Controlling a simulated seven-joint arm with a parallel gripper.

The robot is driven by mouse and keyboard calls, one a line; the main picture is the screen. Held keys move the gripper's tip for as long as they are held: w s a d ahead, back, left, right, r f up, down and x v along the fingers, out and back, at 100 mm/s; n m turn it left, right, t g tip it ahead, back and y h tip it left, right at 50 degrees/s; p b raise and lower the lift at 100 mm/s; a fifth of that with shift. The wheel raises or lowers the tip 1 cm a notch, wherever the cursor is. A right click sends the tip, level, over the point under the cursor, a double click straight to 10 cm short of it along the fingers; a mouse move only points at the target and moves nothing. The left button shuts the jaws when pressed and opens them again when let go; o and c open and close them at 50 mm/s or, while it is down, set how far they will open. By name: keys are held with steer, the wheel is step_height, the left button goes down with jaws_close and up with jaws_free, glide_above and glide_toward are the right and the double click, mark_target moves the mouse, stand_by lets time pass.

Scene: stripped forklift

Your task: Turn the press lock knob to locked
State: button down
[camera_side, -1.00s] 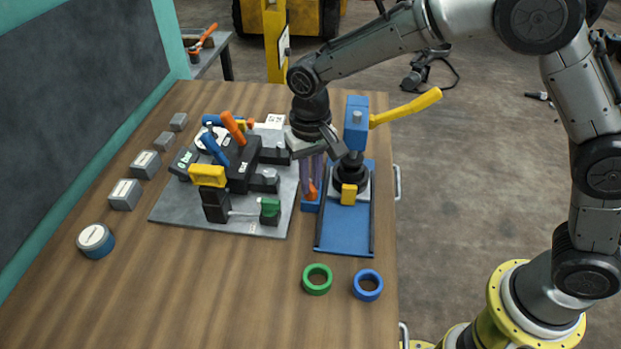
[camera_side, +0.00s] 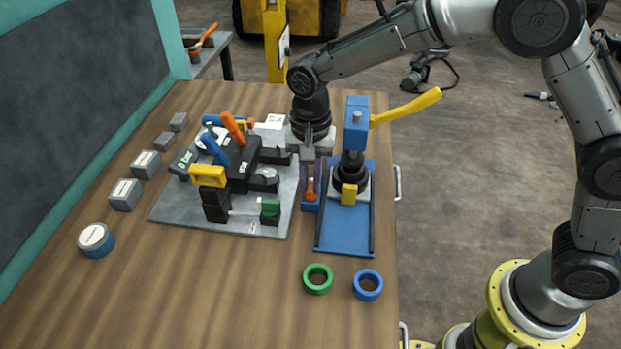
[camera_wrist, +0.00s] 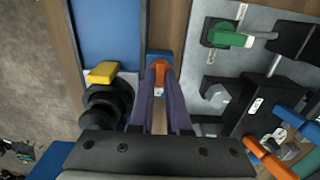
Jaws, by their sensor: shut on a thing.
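The press lock knob is a small orange knob (camera_side: 310,188) on a blue base (camera_side: 311,206), just left of the press. In the wrist view the orange knob (camera_wrist: 159,72) sits between the tips of my gripper's two purple fingers, with its blue base (camera_wrist: 157,55) around it. My gripper (camera_side: 311,181) points down from above and is shut on the knob, a finger on each side (camera_wrist: 158,80). A white mark shows on the knob's near part in the wrist view. The fingers partly hide the knob's sides.
The blue press (camera_side: 357,122) with a yellow lever (camera_side: 406,108) and yellow block (camera_side: 348,194) stands close on the right. A grey fixture plate (camera_side: 260,227) with toggle clamps is close on the left. Green (camera_side: 317,278) and blue (camera_side: 367,285) rings lie in front.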

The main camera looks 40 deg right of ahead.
mark_target(311, 184)
steer(key=shift+r, duration=0.15)
steer(key=c, duration=0.9)
jaws_free()
step_height(311, 184, up, 14)
steer(key=shift+f, duration=0.15)
steer(key=shift+d, duration=0.1)
